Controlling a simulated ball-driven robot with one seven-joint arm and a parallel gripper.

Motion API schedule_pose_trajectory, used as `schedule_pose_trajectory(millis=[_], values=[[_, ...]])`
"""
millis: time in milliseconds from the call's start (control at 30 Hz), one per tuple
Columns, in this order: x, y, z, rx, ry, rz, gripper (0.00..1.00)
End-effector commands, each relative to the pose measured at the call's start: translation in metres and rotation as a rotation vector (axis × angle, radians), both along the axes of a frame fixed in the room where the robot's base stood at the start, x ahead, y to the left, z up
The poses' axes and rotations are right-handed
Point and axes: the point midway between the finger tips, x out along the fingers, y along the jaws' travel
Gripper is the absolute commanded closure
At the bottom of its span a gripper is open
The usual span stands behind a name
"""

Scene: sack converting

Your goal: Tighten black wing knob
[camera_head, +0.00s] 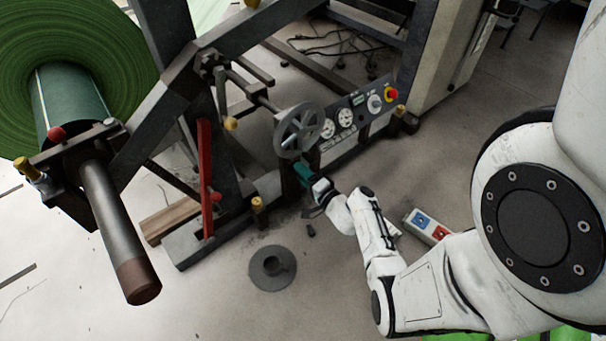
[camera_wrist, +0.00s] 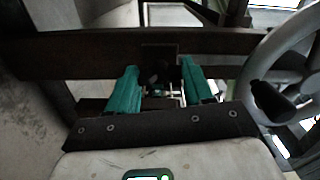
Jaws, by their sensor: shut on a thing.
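My gripper (camera_head: 304,172) reaches the lower frame of the machine, just below the grey handwheel (camera_head: 300,130). In the wrist view my gripper (camera_wrist: 160,82) has its two teal fingers on either side of a small dark part, which I take to be the black wing knob (camera_wrist: 156,80). The fingers are shut on it. It sits in front of a dark horizontal beam (camera_wrist: 80,55). The knob's shape and turn angle are too dark to make out. In the head view my gripper hides it.
The handwheel (camera_wrist: 275,75) stands close at the right in the wrist view. A control panel (camera_head: 350,118) with gauges and a red button is right of it. A green roll (camera_head: 90,40) and a red lever (camera_head: 206,180) are left. A grey round base (camera_head: 272,281) lies on the floor.

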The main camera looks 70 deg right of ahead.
Motion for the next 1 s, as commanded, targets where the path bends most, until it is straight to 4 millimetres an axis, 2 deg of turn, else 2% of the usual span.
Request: schedule_pose_trajectory(millis=[1000], values=[[-0.0007,0.0003,-0.0001,0.825,-0.502,-0.003,0.79]])
